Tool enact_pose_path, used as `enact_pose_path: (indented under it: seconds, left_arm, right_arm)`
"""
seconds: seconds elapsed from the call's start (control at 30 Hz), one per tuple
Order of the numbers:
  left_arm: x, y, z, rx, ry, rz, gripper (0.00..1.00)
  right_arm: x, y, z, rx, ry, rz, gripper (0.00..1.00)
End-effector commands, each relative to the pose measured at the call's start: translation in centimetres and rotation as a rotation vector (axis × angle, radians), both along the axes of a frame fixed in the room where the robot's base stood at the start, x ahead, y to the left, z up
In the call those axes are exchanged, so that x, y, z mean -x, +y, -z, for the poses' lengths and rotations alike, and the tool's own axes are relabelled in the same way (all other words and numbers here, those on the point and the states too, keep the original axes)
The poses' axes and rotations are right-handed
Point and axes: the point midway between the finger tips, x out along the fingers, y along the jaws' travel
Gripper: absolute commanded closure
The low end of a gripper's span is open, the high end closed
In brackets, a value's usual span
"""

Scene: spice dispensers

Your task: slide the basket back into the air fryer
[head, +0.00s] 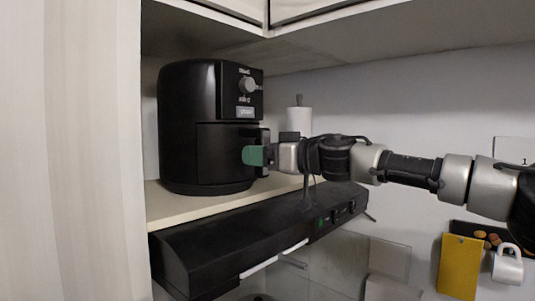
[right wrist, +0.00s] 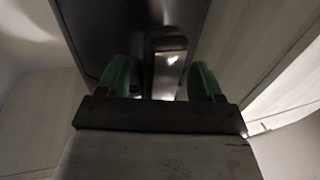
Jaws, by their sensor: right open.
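The black air fryer (head: 190,125) stands on a light shelf in the head view. Its basket (head: 222,158) looks flush or nearly flush with the body; I cannot tell whether a small gap is left. My right gripper (head: 254,155) is at the basket's front, by the handle. In the right wrist view the two green fingers of my right gripper (right wrist: 160,82) are apart, with the basket handle (right wrist: 168,65) between or just beyond them. Contact with the handle cannot be made out. My left gripper is not in view.
The light shelf (head: 172,204) carries the fryer, with a white paper roll (head: 299,121) behind the gripper. A black range hood (head: 225,243) lies below the shelf. Cabinets hang above, and a pale panel (head: 95,150) stands close at the left. A yellow board (head: 459,265) hangs at lower right.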

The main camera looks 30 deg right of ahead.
Motion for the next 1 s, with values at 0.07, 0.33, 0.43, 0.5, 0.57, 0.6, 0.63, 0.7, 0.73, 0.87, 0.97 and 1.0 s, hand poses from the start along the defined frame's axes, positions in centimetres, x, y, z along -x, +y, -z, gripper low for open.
enact_pose_path:
  seconds: [0.07,0.33,0.43,0.5,0.57,0.6,0.63,0.7,0.73,0.87,0.97,1.0]
  left_arm:
    - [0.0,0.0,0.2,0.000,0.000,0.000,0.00]
    - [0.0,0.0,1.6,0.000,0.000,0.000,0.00]
    - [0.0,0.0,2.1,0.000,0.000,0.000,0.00]
    - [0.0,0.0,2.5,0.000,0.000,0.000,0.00]
    - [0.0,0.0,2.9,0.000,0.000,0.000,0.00]
    - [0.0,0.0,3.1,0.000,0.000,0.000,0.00]
    - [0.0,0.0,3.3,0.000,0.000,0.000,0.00]
    - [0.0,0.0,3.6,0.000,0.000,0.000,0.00]
    - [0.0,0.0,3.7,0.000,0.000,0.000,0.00]
    - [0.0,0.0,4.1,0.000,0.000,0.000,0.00]
    - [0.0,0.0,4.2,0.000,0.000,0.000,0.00]
    - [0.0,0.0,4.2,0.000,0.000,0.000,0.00]
  right_arm:
    - [0.3,-0.1,-0.1,0.000,-0.004,0.000,0.34]
    - [3.0,-1.7,-0.1,-0.001,-0.009,0.001,0.34]
    - [4.3,-2.5,-0.1,-0.001,-0.009,0.001,0.34]
    - [5.2,-3.0,0.0,-0.001,-0.010,0.001,0.34]
    - [6.0,-3.5,-0.1,-0.001,-0.009,0.001,0.34]
    - [6.4,-3.8,-0.1,-0.001,-0.010,0.001,0.34]
    - [6.8,-4.0,-0.1,-0.001,-0.010,0.002,0.34]
    - [7.5,-4.4,-0.1,0.000,-0.010,0.001,0.34]
    - [7.8,-4.6,-0.1,0.000,-0.009,0.001,0.34]
    - [8.8,-5.2,-0.1,-0.001,-0.008,0.000,0.34]
    - [9.2,-5.5,-0.1,-0.001,-0.007,0.001,0.34]
    - [9.3,-5.5,-0.1,-0.001,-0.006,0.001,0.34]
